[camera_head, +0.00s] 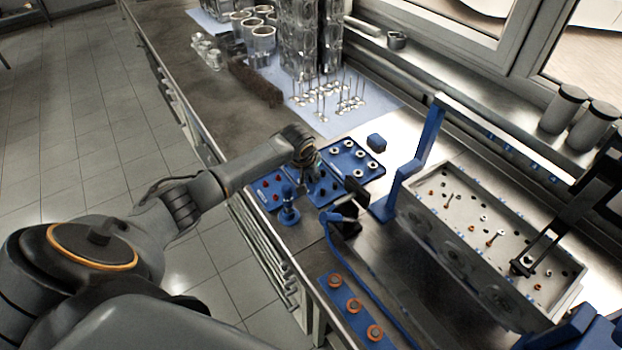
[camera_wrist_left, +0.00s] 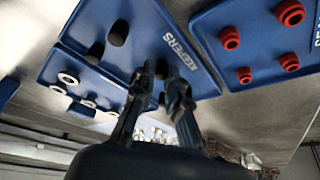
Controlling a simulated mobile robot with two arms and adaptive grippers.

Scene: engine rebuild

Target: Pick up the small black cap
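Small black caps sit on a blue tray marked KEEPERS (camera_wrist_left: 155,42) in the left wrist view. One black cap (camera_wrist_left: 118,33) and another black cap (camera_wrist_left: 95,53) lie left of the fingers. A third dark cap (camera_wrist_left: 161,69) shows between the fingertips. My left gripper (camera_wrist_left: 162,75) has its two fingers apart, pointing at the tray; whether they touch this cap I cannot tell. In the head view my left gripper (camera_head: 308,168) is low over the keepers tray (camera_head: 338,196) and partly hides it.
A blue tray with red parts (camera_head: 263,199) lies left of the keepers tray, and a blue tray with pale rings (camera_head: 371,172) lies right. A blue knobbed piece (camera_head: 289,212) stands in front. A blue-framed cylinder head fixture (camera_head: 430,130) stands at the right.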

